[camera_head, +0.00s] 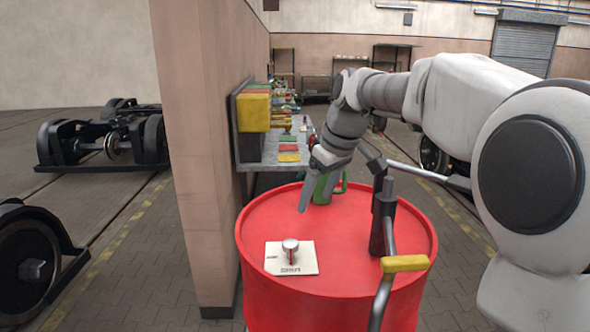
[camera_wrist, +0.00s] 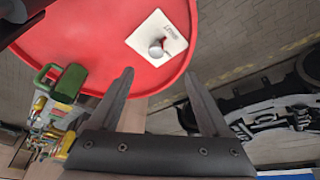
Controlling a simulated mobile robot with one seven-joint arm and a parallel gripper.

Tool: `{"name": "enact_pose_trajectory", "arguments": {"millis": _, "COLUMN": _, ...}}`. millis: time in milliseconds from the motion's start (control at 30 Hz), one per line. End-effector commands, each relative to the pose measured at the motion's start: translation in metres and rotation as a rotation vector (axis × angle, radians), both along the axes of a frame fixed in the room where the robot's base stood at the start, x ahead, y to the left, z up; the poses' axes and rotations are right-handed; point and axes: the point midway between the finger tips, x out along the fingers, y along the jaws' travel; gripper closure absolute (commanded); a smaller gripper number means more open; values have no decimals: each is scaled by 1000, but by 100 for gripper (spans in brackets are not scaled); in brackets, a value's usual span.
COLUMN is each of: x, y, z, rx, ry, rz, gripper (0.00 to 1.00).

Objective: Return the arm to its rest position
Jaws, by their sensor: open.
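My gripper (camera_head: 311,190) is over the far side of a red drum (camera_head: 338,300), fingers pointing down. The wrist view shows its two fingers (camera_wrist: 158,98) spread apart with nothing between them. My white and grey arm (camera_head: 450,95) reaches in from the right of the head view. On the drum top lies a white card with a silver knob (camera_head: 290,247), also in the wrist view (camera_wrist: 157,48). A green object with a handle (camera_head: 325,187) is behind my gripper and partly hidden by it; it shows in the wrist view (camera_wrist: 68,82).
A crank pump with a yellow handle (camera_head: 405,263) stands on the drum, close to my arm. A pinkish pillar (camera_head: 205,150) is left of the drum. A shelf bench (camera_head: 262,158) with coloured boxes is behind. Bogies (camera_head: 110,140) stand at left; the paved floor (camera_head: 140,260) is open.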

Motion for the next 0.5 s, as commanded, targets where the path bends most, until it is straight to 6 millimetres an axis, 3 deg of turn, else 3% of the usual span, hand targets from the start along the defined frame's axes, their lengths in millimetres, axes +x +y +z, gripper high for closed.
{"name": "enact_pose_trajectory", "arguments": {"millis": 233, "x": -81, "y": -13, "z": 7, "rx": -69, "ry": -19, "rz": -194, "gripper": 19}}
{"name": "enact_pose_trajectory", "arguments": {"millis": 500, "x": -169, "y": -38, "z": -5, "rx": -66, "ry": -57, "rz": -424, "gripper": 19}}
